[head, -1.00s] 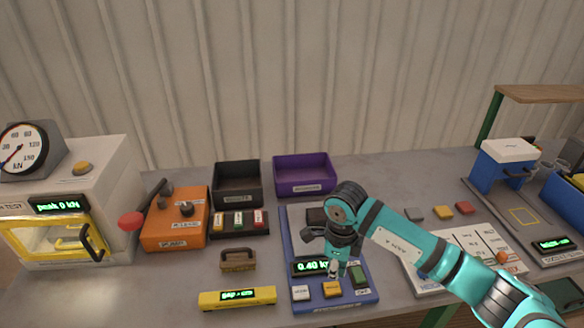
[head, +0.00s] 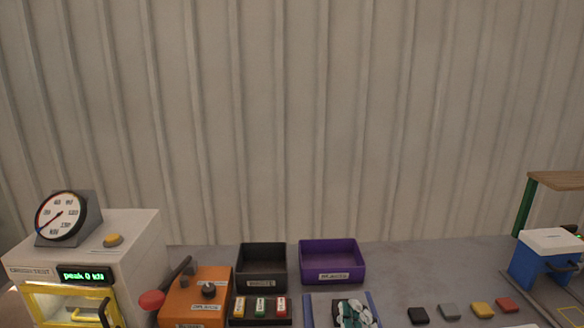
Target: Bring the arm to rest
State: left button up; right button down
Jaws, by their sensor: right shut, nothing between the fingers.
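My right gripper (head: 354,314) shows only in small part at the bottom edge of the head view, as a teal, white and black shape over the blue-edged scale (head: 309,314). Its jaws are shut and hold nothing. The fingertips are not clearly seen, and most of the right arm lies outside the picture. My left gripper is not in view.
The white press (head: 137,255) with its dial stands at left, beside an orange box (head: 188,303). A black bin (head: 262,250) and a purple bin (head: 332,254) stand behind the scale. Several small blocks (head: 449,311) lie at right, near a blue device (head: 545,266).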

jog(key=s+d+f+m+g+h, duration=0.3)
jog(key=s+d+f+m+g, duration=0.1)
jog(key=f, duration=0.3)
jog(key=s+d+f+m+g+h, duration=0.2)
jog(key=s+d+f+m+g, duration=0.25)
jog(key=f, duration=0.35)
jog(key=s+f+m+g+y, duration=0.1)
jog(key=s+f+g, duration=0.3)
jog(key=s, duration=0.4)
jog(key=s+f+m+g, duration=0.2)
jog(key=s+f+g, duration=0.15)
jog(key=s, duration=0.45)
jog(key=s+f+g+b, duration=0.1)
jog(key=s+f+b, duration=0.15)
jog(key=f, duration=2.85)
jog(key=s+d+f, duration=0.1)
jog(key=s+f, duration=0.6)
jog(key=s, duration=0.1)
jog(key=s+d+f+g, duration=0.1)
jog(key=s+d+f, duration=0.1)
jog(key=s+f, duration=0.5)
jog(key=shift+s+d+f+g, duration=0.3)
jog(key=shift+s+f, duration=0.1)
jog(key=shift+s, duration=0.45)
